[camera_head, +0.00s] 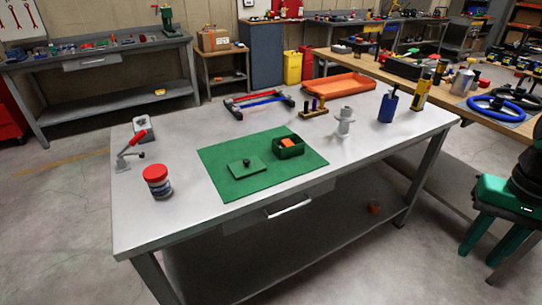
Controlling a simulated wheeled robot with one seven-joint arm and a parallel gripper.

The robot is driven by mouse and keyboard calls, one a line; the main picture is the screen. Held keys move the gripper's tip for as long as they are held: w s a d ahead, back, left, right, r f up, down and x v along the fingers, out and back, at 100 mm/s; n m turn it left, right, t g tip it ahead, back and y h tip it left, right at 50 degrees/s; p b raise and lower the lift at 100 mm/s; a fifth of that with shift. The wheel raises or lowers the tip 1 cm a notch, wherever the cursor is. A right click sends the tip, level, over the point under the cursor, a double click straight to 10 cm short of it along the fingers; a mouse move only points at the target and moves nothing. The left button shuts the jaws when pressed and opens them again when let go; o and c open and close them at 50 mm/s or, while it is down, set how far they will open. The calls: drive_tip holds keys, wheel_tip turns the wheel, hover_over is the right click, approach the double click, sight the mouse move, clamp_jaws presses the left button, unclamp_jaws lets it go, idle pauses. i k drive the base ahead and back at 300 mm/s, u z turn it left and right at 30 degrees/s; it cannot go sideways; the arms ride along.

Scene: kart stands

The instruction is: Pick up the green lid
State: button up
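The green lid (240,171) is a flat square plate with a small dark knob on top. It lies flat on the left part of a green mat (225,152), near the front of a grey metal workbench. A small open green box (290,154) stands on the mat to the right of and behind the lid, with an orange item (287,143) inside. The lid is apart from the box, and nothing covers it.
A red-capped jar (158,183) and a red-handled clamp (133,146) stand left on the workbench (190,215). A grey fitting (344,122), blue cup (387,107) and orange tray (340,86) stand right and behind. Bare bench surrounds the mat.

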sight(250, 166)
drive_tip(key=z, duration=0.05)
drive_tip(key=i, duration=0.85)
drive_tip(key=u, duration=0.45)
